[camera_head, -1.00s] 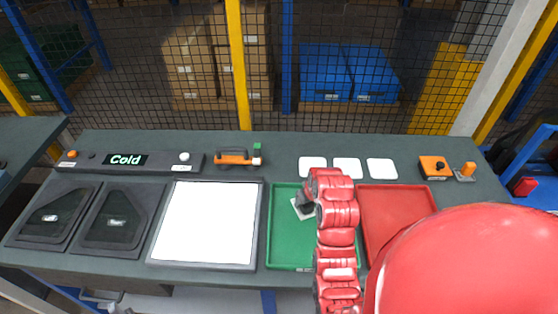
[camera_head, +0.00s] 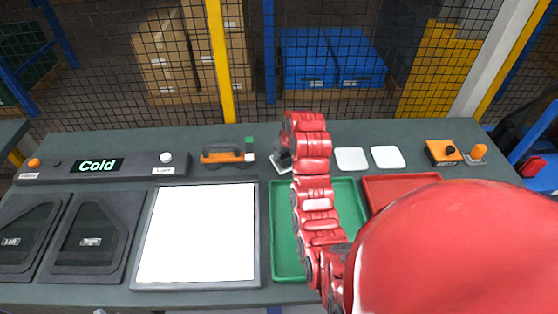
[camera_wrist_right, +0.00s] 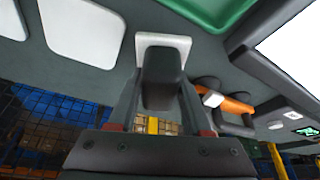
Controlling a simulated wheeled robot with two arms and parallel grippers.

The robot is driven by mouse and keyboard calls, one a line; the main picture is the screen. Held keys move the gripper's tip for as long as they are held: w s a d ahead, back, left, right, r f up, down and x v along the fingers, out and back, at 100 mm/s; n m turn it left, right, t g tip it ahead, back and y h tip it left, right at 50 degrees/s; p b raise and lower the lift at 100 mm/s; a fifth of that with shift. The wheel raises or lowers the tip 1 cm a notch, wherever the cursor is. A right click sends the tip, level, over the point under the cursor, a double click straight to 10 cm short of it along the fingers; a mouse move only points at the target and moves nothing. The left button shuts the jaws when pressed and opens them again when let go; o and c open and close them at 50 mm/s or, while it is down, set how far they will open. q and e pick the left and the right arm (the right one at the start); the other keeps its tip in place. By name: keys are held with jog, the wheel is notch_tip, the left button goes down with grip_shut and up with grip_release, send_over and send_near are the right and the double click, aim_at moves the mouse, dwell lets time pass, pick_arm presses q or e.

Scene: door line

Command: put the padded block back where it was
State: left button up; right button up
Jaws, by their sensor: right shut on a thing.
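My right gripper (camera_head: 284,152) is above the bench behind the green tray (camera_head: 281,235), mostly hidden by my red arm in the head view. In the right wrist view (camera_wrist_right: 160,92) its two fingers are shut on the dark grey padded block (camera_wrist_right: 163,80). A white plate (camera_wrist_right: 180,43) shows at the block's far end. Whether this is part of the block or a white square under it, and whether they touch the bench, I cannot tell. Two more white squares, (camera_head: 351,159) and (camera_head: 387,157), lie to the right. My left gripper is not in view.
A "Cold" display bar (camera_head: 130,167), a white panel (camera_head: 203,234) and dark bins lie left. A red tray (camera_head: 398,185) and an orange switch box (camera_head: 441,153) are right. Mesh fencing stands behind.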

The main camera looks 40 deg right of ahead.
jog(key=w+p, duration=0.1)
jog(key=w+d+p, duration=0.1)
jog(key=w, duration=0.1)
jog(key=shift+w+d+r, duration=0.15)
jog(key=shift+w+d, duration=0.05)
jog(key=shift+w, duration=0.05)
jog(key=shift+w+d+f+p, duration=0.15)
jog(key=shift+w+p, duration=0.05)
jog(key=shift+w, duration=0.2)
jog(key=shift+w+d+f+p, duration=0.1)
jog(key=shift+w+f+p, duration=0.1)
jog(key=shift+w, duration=0.15)
notch_tip(320, 180, down, 3)
jog(key=shift+s+r+p, duration=0.1)
jog(key=shift+p, duration=1)
jog(key=shift+f, duration=0.4)
jog(key=o, duration=1.2)
